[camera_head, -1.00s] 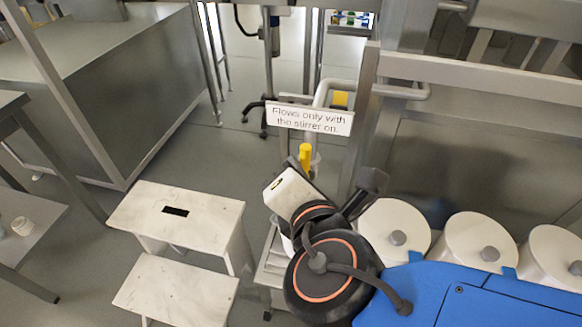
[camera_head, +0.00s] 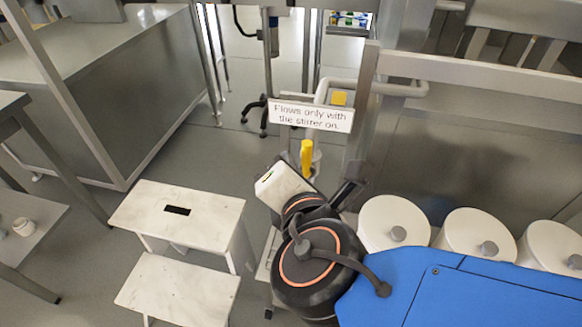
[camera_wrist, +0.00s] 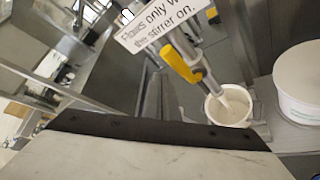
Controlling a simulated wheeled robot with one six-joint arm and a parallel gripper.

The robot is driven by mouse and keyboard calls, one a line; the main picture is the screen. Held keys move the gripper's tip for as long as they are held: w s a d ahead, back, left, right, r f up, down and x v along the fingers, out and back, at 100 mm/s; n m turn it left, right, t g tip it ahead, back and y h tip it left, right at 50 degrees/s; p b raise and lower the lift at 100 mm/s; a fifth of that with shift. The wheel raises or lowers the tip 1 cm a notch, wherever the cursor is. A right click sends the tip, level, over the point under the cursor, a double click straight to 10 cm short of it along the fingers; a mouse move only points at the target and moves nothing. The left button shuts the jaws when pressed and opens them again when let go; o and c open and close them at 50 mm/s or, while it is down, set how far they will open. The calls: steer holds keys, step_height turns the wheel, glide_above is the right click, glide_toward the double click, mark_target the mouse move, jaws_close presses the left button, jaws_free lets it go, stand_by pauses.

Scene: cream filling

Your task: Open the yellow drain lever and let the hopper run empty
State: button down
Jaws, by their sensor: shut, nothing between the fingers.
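The yellow drain lever (camera_head: 306,157) stands nearly upright beneath the sign, just beyond my gripper (camera_head: 281,184) in the head view. In the wrist view the lever (camera_wrist: 181,62) lies slanted along a steel outlet pipe, apart from my gripper. My gripper is shut and empty; its pale body and dark edge fill the bottom of the wrist view, and its fingertips are hard to make out. A white bucket (camera_wrist: 214,110) with pale contents stands under the outlet. A pale streak (camera_wrist: 227,101) at the outlet may be cream or the spout. I cannot identify the hopper itself.
A sign (camera_head: 311,115) reads "Flows only with the stirrer on." Several white lidded tubs (camera_head: 393,222) stand at the right, by my blue body. A white step stool (camera_head: 215,210) stands at the left. Steel frames and pipes (camera_head: 400,90) surround the lever. Grey floor lies open behind the stool.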

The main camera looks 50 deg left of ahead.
steer(key=s+d, duration=0.5)
steer(key=d, duration=0.2)
steer(key=shift+s+d, duration=0.35)
steer(key=shift+s, duration=0.05)
steer(key=shift+f, duration=0.1)
stand_by(0.4)
